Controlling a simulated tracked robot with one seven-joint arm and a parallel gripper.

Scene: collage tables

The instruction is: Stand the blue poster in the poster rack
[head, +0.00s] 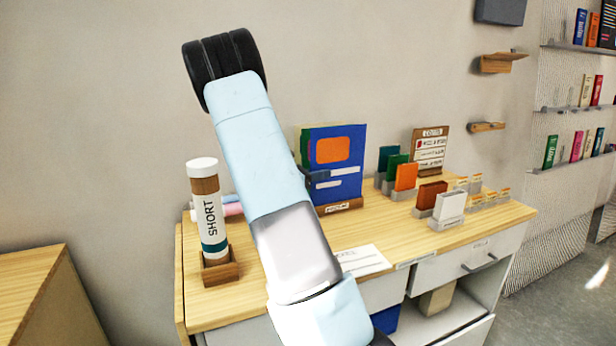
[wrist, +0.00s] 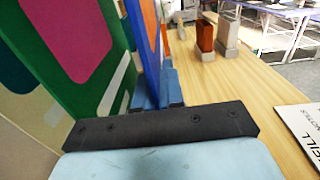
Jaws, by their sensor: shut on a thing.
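The blue poster (head: 345,181), with an orange block and white bars, is upright at the back of the table in the head view. In the wrist view the blue poster (wrist: 143,28) shows nearly edge-on. My gripper (head: 316,178) is shut on its left side; the blue fingers (wrist: 158,88) pinch it in the wrist view. The wooden poster rack (head: 343,206) shows below it as a low labelled front. A green poster (wrist: 100,55) with a magenta shape stands behind the blue one. My arm hides part of the posters, and whether the blue poster's lower edge is seated is unclear.
A white-capped tube marked SHORT (head: 208,205) stands in a wooden holder at the left. Several coloured cards in holders (head: 405,178) and a sign (head: 430,148) stand to the right. A white paper (head: 362,261) lies near the front edge.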

